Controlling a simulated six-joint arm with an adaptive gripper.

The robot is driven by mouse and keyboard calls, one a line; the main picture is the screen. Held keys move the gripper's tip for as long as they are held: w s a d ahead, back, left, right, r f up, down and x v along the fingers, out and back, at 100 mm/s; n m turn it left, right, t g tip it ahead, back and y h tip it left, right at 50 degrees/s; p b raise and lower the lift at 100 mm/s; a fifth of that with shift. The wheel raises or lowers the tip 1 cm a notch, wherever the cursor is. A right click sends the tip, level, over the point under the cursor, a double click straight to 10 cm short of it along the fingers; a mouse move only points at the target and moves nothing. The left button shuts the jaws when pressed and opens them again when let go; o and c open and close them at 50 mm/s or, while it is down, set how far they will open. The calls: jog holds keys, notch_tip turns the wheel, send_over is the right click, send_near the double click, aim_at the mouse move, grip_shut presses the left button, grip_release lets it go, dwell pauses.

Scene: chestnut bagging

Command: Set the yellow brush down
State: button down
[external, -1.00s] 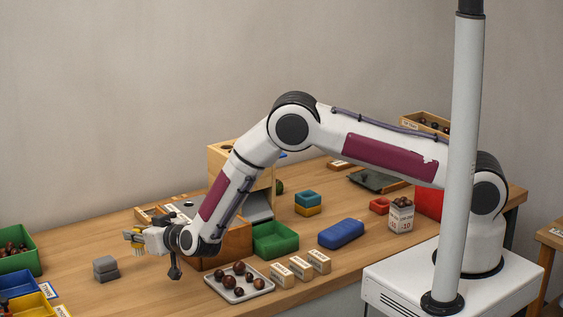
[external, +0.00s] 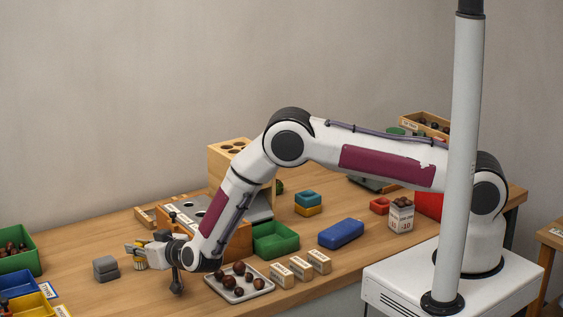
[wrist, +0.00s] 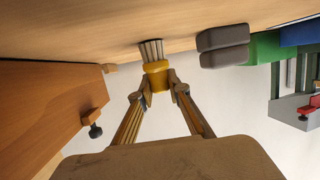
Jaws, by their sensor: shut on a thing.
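The yellow brush (wrist: 157,69) is between my fingertips in the wrist view, its pale bristles (wrist: 151,50) pointing away from my gripper and close to the wooden table. My gripper (wrist: 158,84) is shut on the yellow brush. In the external view my gripper (external: 140,254) is low over the table's left part, just right of the grey blocks; the brush is small there. Whether the bristles touch the table is hard to tell.
Two stacked grey blocks (external: 105,269) stand left of my gripper. An orange-brown wooden box (external: 174,218) is behind my wrist. A tray of chestnuts (external: 213,286) lies to the right. Green, blue and yellow bins (external: 30,262) stand at far left. Bare table (external: 80,250) shows around the grey blocks.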

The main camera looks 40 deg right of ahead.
jog(key=shift+f, duration=0.1)
jog(key=c, duration=1.9)
grip_release()
jog(key=shift+s+d+r, duration=0.1)
jog(key=shift+s+r, duration=0.25)
jog(key=shift+s, duration=0.2)
jog(key=shift+v, duration=5.4)
jog(key=shift+w+r, duration=0.1)
